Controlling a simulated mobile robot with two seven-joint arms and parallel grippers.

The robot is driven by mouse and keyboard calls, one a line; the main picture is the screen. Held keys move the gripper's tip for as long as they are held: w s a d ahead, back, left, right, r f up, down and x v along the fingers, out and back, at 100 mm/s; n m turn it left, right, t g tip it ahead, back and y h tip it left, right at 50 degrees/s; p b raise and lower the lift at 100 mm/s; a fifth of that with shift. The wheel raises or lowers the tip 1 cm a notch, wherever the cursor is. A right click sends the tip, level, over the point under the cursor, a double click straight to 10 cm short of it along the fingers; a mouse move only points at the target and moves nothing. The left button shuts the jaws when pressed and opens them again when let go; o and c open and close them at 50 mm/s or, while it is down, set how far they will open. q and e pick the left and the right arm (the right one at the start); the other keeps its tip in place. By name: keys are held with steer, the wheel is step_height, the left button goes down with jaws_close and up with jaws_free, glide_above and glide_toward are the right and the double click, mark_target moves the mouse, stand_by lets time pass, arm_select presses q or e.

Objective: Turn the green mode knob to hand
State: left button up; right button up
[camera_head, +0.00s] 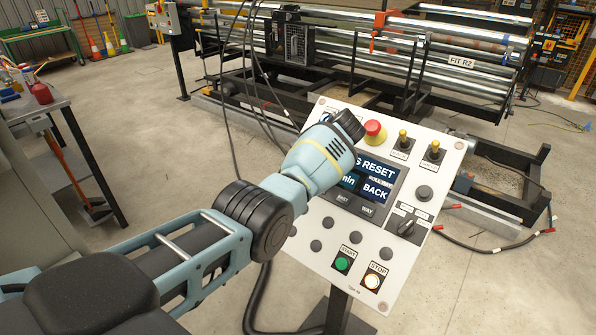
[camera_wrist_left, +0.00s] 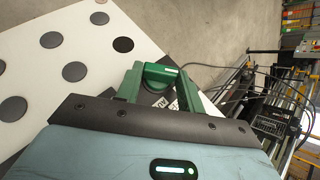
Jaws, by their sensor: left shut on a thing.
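The green mode knob (camera_wrist_left: 158,76) shows in the left wrist view near the corner of the white control panel (camera_wrist_left: 70,45). It has a pale line along its upper edge. My left gripper (camera_wrist_left: 160,84) has its green fingers on both sides of the knob and is shut on it. The label by the knob is mostly covered, so I cannot read the knob's position. In the head view my left wrist hides the knob and the fingers at the upper left of the panel (camera_head: 418,262). My right gripper is not in view.
A red emergency stop button (camera_head: 374,132) is close to my left wrist. Two yellow-tipped toggles (camera_head: 403,140), a screen (camera_head: 375,190), a black selector (camera_head: 407,226), a green start button (camera_head: 342,264) and a lit stop button (camera_head: 372,281) share the panel. A roller machine (camera_head: 430,60) stands behind.

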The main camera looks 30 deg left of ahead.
arm_select(q)
steer(key=shift+a+n+g+h+b, duration=0.1)
steer(key=shift+n+g+h+b, duration=0.2)
steer(key=shift+n+b, duration=0.1)
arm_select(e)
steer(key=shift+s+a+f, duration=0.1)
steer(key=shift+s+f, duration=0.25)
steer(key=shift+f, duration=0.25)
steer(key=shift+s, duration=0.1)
arm_select(q)
steer(key=o, duration=1)
steer(key=shift+v, duration=3.9)
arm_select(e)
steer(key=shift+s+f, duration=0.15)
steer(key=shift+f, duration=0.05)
